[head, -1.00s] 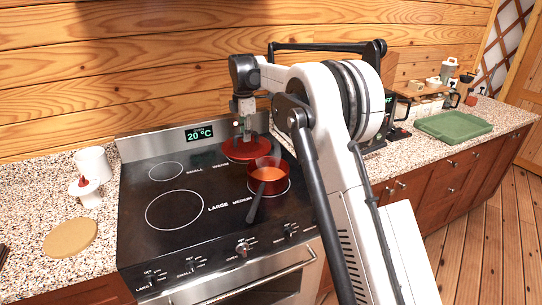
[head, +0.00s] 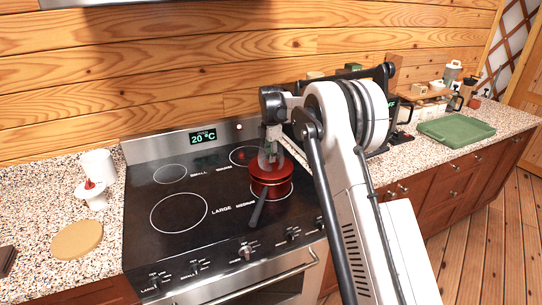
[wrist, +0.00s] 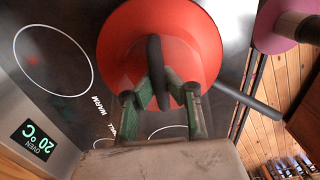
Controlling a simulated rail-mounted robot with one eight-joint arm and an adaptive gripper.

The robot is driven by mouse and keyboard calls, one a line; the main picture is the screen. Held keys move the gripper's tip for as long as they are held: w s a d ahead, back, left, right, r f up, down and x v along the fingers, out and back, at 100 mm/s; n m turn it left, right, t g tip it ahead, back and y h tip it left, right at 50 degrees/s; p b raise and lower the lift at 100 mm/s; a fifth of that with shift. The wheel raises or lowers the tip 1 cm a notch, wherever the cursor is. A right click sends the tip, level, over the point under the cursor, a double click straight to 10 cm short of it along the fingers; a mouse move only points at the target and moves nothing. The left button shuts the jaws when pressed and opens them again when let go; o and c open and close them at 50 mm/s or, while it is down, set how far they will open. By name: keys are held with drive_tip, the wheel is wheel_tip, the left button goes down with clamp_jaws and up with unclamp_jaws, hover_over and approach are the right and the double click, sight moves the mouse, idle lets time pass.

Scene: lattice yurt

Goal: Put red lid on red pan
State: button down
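The red lid (head: 271,170) is over the red pan (head: 270,188) on the front right burner of the stove. The pan's dark handle (head: 258,208) points toward the front left. My gripper (head: 268,150) comes down from above onto the lid. In the wrist view the round red lid (wrist: 120,40) fills the upper middle, with its dark knob (wrist: 157,72) between my green finger pads (wrist: 160,90). The fingers close around the knob. The pan's handle (wrist: 245,100) sticks out to the right beneath the lid. I cannot tell whether lid and rim touch.
The black stove top (head: 150,240) has bare burners left and behind. A green tray (head: 456,130) is on the right counter. A dark rack stands behind my arm.

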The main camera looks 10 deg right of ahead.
drive_tip(key=shift+f, duration=0.1)
drive_tip(key=shift+f+b, duration=0.3)
drive_tip(key=shift+b, duration=0.15)
drive_tip(key=shift+f, duration=0.2)
drive_tip(key=c, duration=1.9)
unclamp_jaws()
